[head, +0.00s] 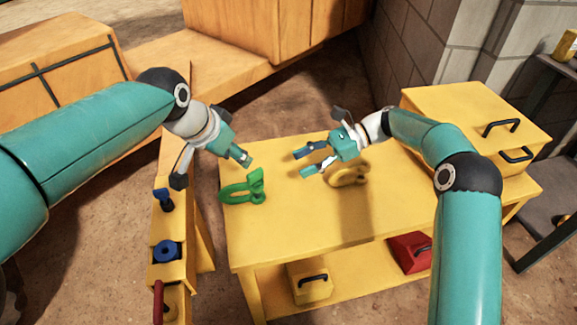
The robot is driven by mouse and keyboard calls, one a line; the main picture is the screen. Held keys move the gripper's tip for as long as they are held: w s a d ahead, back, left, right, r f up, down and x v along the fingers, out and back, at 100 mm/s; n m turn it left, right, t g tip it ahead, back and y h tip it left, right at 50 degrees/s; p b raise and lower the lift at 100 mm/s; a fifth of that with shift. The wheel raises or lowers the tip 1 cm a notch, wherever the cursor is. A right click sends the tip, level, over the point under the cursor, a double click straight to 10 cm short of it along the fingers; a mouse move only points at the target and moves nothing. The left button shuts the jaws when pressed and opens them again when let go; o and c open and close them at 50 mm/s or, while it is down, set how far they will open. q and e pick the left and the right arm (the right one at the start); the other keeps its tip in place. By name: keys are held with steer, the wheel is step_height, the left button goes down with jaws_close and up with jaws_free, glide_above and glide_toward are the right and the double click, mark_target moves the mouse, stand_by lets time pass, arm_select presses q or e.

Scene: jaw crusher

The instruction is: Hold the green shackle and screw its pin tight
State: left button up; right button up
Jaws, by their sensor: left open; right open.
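The green shackle (236,194) lies on the yellow table (290,225), near its left edge. A green upright piece stands at the shackle's right end; I cannot tell whether it is the pin. My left gripper (246,161) is open and empty, just above and behind the shackle, apart from it. My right gripper (303,163) is open, its fingers pointing left over the middle of the table. A yellow shackle-like part (348,176) sits on the table just below and behind the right gripper, partly hidden by it.
A yellow drawer cabinet (475,112) stands at the table's back right. A narrow stand with a blue knob (166,251) is left of the table. A red box (410,252) and a yellow box (309,284) are on the lower shelf. The table's front is clear.

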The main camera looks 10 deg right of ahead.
mark_target(245, 188)
steer(key=x, duration=1.6)
steer(key=shift+w+a, duration=0.15)
steer(key=shift+a, duration=0.15)
jaws_close()
arm_select(q)
steer(key=shift+c, duration=1.4)
steer(key=shift+s+a+f, duration=0.1)
steer(key=shift+s, duration=0.05)
steer(key=shift+c, duration=0.6)
step_height(245, 188, up, 4)
steer(key=w+m+g+y, duration=0.1)
steer(key=m+g, duration=0.1)
steer(key=m, duration=0.1)
steer(key=shift+g, duration=0.3)
steer(key=x, duration=0.9)
steer(key=w+x, duration=0.1)
steer(key=x, duration=0.4)
steer(key=shift+w, duration=0.15)
